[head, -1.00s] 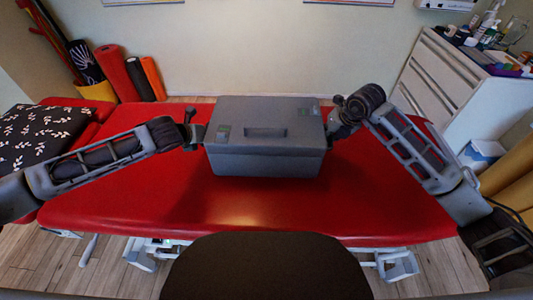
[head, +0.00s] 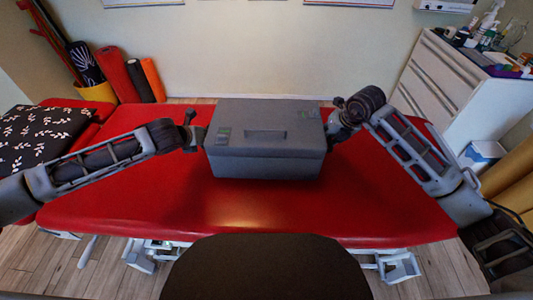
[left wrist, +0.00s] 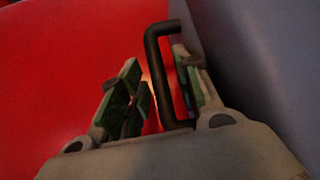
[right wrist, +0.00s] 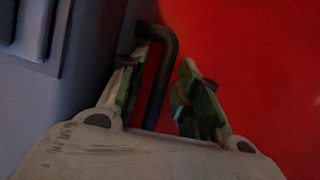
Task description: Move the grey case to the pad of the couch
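The grey case (head: 265,150) is a closed box with a recessed lid grip, and it appears to rest level on the red pad of the couch (head: 235,212), near its middle. My left gripper (left wrist: 157,88) is at the case's left side. Its fingers are apart, with a dark bar handle (left wrist: 152,55) between them, nearer the finger on the case side. My right gripper (right wrist: 165,85) is at the right side, fingers also apart around the other dark handle (right wrist: 160,80), with a gap towards the outer finger. The underside of the case is hidden.
A black patterned cushion (head: 40,135) lies at the left end. Rolled mats (head: 115,75) stand behind at the left. A white drawer cabinet (head: 450,85) with bottles on top stands at the right. The pad in front of the case is bare.

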